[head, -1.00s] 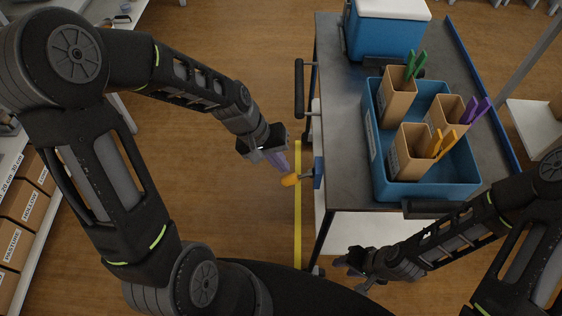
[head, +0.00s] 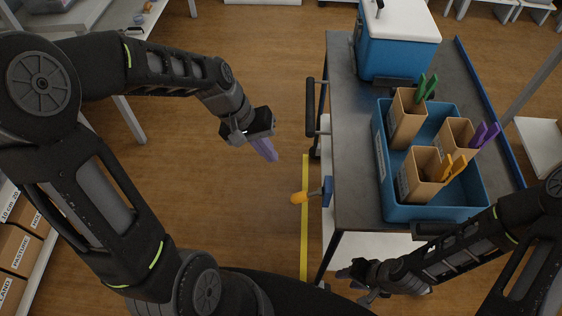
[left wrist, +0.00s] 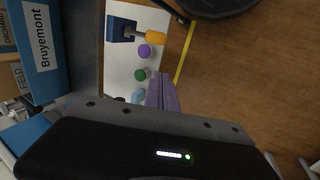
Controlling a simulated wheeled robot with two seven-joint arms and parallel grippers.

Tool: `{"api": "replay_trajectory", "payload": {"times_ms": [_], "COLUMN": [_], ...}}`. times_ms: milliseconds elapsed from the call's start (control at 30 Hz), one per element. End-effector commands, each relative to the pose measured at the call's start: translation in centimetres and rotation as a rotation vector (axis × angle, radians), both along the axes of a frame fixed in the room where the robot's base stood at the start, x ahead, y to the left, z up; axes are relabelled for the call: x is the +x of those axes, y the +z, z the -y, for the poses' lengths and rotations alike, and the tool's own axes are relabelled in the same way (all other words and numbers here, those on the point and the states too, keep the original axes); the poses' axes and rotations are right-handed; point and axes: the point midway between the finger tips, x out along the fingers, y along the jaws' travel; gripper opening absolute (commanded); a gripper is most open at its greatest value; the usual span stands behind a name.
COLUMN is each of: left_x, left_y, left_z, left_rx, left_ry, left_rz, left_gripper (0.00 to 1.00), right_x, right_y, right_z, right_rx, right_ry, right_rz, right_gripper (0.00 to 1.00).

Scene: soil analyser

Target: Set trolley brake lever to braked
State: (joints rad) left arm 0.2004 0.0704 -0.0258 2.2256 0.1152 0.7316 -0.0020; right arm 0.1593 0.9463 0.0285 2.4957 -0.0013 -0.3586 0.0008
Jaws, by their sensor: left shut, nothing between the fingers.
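The brake lever has an orange knob (head: 299,198) on a short stem. It comes out of a blue bracket (head: 327,191) on the left side of the trolley (head: 350,150). In the left wrist view the orange knob (left wrist: 156,37) and blue bracket (left wrist: 122,29) show at the top. My left gripper (head: 268,152) has purple fingers, shut and empty, up and left of the knob and apart from it. Its fingers also show in the left wrist view (left wrist: 162,92). My right gripper (head: 358,278) is near the trolley's lower front; its finger gap is unclear.
A blue tray (head: 398,213) with several cardboard boxes holding coloured clips stands on the trolley. A blue cooler (head: 400,45) with a white lid is behind it. A black handle (head: 310,108) sticks out on the trolley's left. A yellow floor line (head: 304,240) runs beside the trolley.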

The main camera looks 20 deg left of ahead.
Motion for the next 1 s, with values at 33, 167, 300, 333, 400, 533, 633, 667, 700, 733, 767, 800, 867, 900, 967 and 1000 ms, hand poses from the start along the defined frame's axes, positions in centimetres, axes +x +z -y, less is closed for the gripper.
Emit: {"api": "replay_trajectory", "payload": {"times_ms": [33, 167, 300, 333, 400, 533, 633, 667, 700, 733, 767, 800, 867, 900, 967, 1000], "left_x": [-0.1, -0.4, -0.5, -0.6, -0.6, -0.5, -0.5, -0.5, -0.5, -0.5, -0.5, -0.5, -0.5, -0.6, -0.5, -0.6], "left_y": [0.7, 1.9, 2.3, 2.3, 2.3, 2.3, 2.3, 2.3, 2.3, 2.3, 2.3, 2.3, 2.0, 1.6, 0.6, -0.4], "left_z": [-0.5, -1.3, -1.6, -1.6, -1.6, -1.6, -1.6, -1.6, -1.6, -1.5, -1.5, -1.5, -1.5, -1.4, -1.2, -1.0], "left_rx": [0.001, 0.001, 0.001, 0.001, 0.001, 0.001, 0.001, 0.001, 0.000, 0.000, 0.000, 0.001, 0.001, 0.002, 0.005, 0.008], "left_ry": [0.003, 0.001, 0.000, 0.000, 0.000, 0.000, 0.000, 0.000, 0.000, 0.000, 0.000, 0.000, 0.000, -0.001, -0.001, -0.001], "left_rz": [0.003, 0.002, 0.000, 0.000, -0.001, -0.001, -0.001, -0.001, -0.001, -0.001, -0.001, -0.001, -0.004, -0.006, -0.013, -0.019], "left_gripper": [0.00, 0.00, 0.00, 0.00, 0.00, 0.00, 0.00, 0.00, 0.00, 0.00, 0.00, 0.00, 0.00, 0.00, 0.00, 0.00], "right_x": [0.0, 0.0, 0.0, 0.0, 0.0, 0.0, 0.0, 0.0, 0.0, 0.0, 0.0, 0.0, 0.0, 0.0, 0.0, 0.0], "right_y": [0.0, 0.1, 0.1, 0.1, 0.1, 0.1, 0.1, 0.1, 0.1, 0.1, 0.1, 0.1, 0.1, 0.1, 0.1, 0.1], "right_z": [0.0, 0.0, 0.0, 0.0, 0.0, 0.0, 0.0, 0.0, 0.0, 0.0, 0.0, 0.0, 0.0, 0.0, 0.0, 0.0], "right_rx": [0.000, 0.001, 0.001, 0.001, 0.001, 0.001, 0.001, 0.001, 0.001, 0.001, 0.001, 0.001, 0.001, 0.001, 0.001, 0.001], "right_ry": [0.001, 0.001, 0.001, 0.001, 0.001, 0.001, 0.001, 0.001, 0.001, 0.001, 0.001, 0.001, 0.001, 0.001, 0.001, 0.001], "right_rz": [0.000, 0.001, 0.001, 0.001, 0.001, 0.001, 0.001, 0.001, 0.001, 0.001, 0.001, 0.001, 0.001, 0.001, 0.001, 0.001], "right_gripper": [0.36, 0.36, 0.36, 0.36, 0.36, 0.36, 0.36, 0.36, 0.36, 0.36, 0.36, 0.36, 0.36, 0.36, 0.36, 0.36]}}
